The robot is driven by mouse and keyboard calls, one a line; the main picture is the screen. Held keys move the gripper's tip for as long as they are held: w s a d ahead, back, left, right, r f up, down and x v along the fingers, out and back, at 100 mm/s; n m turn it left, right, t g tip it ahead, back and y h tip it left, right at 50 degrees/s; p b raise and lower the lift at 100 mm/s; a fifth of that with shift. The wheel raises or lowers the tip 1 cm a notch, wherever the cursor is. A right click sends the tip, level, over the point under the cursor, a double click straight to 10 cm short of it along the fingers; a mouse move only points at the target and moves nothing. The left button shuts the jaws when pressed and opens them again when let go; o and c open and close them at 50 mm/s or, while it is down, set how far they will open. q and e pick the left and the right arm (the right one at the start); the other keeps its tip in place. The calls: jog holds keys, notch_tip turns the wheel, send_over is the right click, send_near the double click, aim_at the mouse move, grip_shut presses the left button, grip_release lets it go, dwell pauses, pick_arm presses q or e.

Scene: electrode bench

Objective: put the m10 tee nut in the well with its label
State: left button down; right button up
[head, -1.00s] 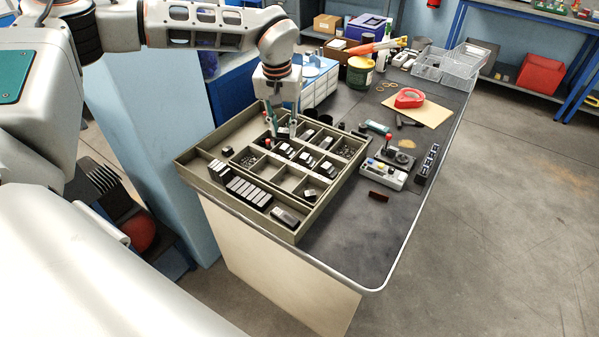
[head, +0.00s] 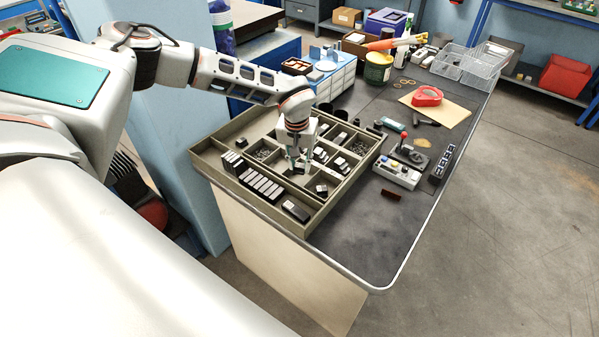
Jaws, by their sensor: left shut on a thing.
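A drab olive compartment tray (head: 352,183) sits on the near end of the dark bench, split by thin walls into several wells. My left gripper (head: 300,168) points down over the tray's middle-front wells. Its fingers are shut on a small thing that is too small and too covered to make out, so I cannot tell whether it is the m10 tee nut. A small dark block with a pale top (head: 321,190) lies in a well just right of and in front of the fingers. The well labels are too small to read. My right gripper is not in view.
A row of grey blocks (head: 262,185) and a dark block (head: 296,211) fill the tray's front channel. The bench's near right corner is clear.

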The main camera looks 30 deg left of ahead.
aim_at(299, 170)
pick_arm(q)
jog(key=shift+f, duration=2.1)
jog(key=c, duration=2)
grip_release()
jog(key=shift+f, duration=0.15)
jog(key=r, duration=0.4)
jog(key=s+r, duration=0.1)
jog(key=r, duration=0.7)
jog(key=shift+s+d+r, duration=0.1)
jog(key=shift+s+d, duration=0.15)
jog(key=shift+s, duration=0.15)
